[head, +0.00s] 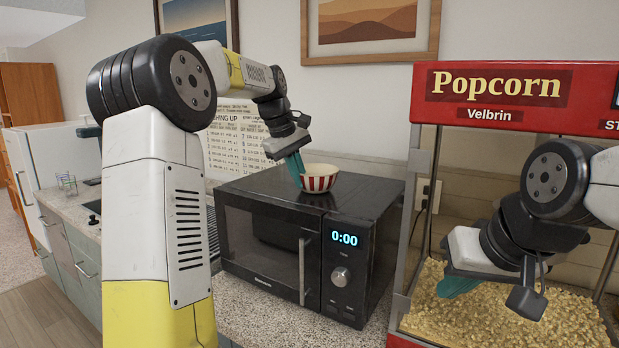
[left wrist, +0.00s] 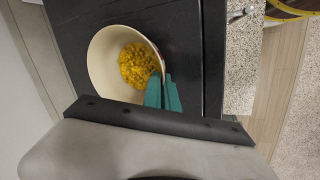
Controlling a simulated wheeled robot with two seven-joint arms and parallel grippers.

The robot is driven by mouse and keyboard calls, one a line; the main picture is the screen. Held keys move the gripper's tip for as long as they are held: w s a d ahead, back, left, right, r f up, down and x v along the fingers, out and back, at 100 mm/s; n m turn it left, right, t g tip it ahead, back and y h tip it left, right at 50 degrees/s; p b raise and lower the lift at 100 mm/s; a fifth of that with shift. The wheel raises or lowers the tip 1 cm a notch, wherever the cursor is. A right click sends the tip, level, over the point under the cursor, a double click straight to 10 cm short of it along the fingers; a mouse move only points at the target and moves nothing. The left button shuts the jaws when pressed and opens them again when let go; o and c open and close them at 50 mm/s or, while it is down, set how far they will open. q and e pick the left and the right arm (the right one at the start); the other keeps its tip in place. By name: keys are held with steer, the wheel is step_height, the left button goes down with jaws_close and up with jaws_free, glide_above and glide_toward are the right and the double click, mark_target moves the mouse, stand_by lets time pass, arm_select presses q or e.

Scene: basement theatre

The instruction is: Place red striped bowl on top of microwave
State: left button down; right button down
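The red and white striped bowl (head: 321,180) is at the top of the black microwave (head: 262,250), near the middle of its top face. Whether its base touches the top or hangs just above it, I cannot tell. My left gripper (head: 296,168) is at the bowl's left rim, pointing down. In the left wrist view the teal fingers (left wrist: 163,93) are close together with the bowl's rim (left wrist: 103,38) between them, so it is shut on the bowl. Yellow kernels (left wrist: 139,64) lie inside the bowl. My right gripper (head: 459,286) is in front of the popcorn machine; its opening is unclear.
The red popcorn machine (head: 515,95) stands right of the microwave, with popcorn (head: 445,318) in it. The speckled counter (head: 255,318) runs in front. Framed pictures and a poster hang behind. The microwave top around the bowl is bare.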

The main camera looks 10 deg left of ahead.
arm_select(q)
steer(key=c, duration=1.7)
jaws_free()
steer(key=shift+f, duration=0.1)
steer(key=v, duration=1.2)
steer(key=s+d+f+m+t, duration=0.1)
steer(key=s+f+m, duration=0.1)
steer(key=s, duration=0.5)
steer(key=s+d+f+m+t, duration=0.1)
steer(key=s+d+f+m, duration=0.15)
steer(key=s, duration=0.45)
steer(key=s+f+m, duration=0.1)
steer(key=s+f, duration=0.3)
steer(key=s+f+m+t, duration=0.1)
steer(key=s+f+m, duration=0.1)
steer(key=s+f, duration=0.2)
steer(key=s+f+m, duration=0.2)
steer(key=s+f, duration=0.3)
steer(key=s, duration=0.1)
steer(key=shift+s+d+y, duration=0.25)
steer(key=shift+d+y, duration=0.05)
